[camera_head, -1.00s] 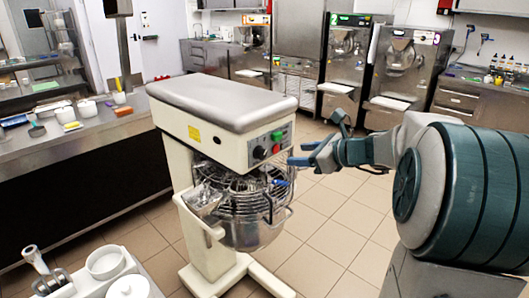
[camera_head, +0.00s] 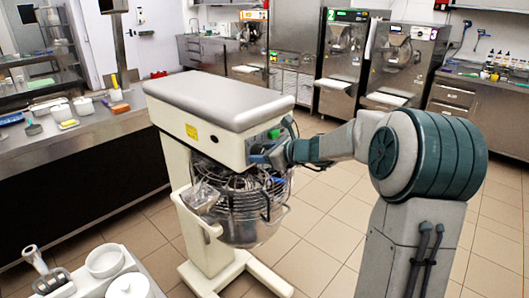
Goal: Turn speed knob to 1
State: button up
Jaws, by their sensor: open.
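The planetary mixer (camera_head: 210,112) stands in the middle of the camera view, with a cream body, a grey top cover and a control panel on its right end face. My gripper (camera_head: 260,154) is right at this panel, its blue fingers over the area of the black speed knob. The knob and its markings are hidden behind the fingers, so I cannot tell its setting or whether the fingers touch it. The jaws are open. A green button (camera_head: 273,134) shows just above the gripper.
The wire guard and steel bowl (camera_head: 242,215) sit just below the panel. A steel counter (camera_head: 75,132) with dishes is at left, a white tray with pots (camera_head: 90,275) at lower left. Batch freezers (camera_head: 340,62) stand behind. Tiled floor is open at right.

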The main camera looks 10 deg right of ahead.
jog(key=c, duration=0.9)
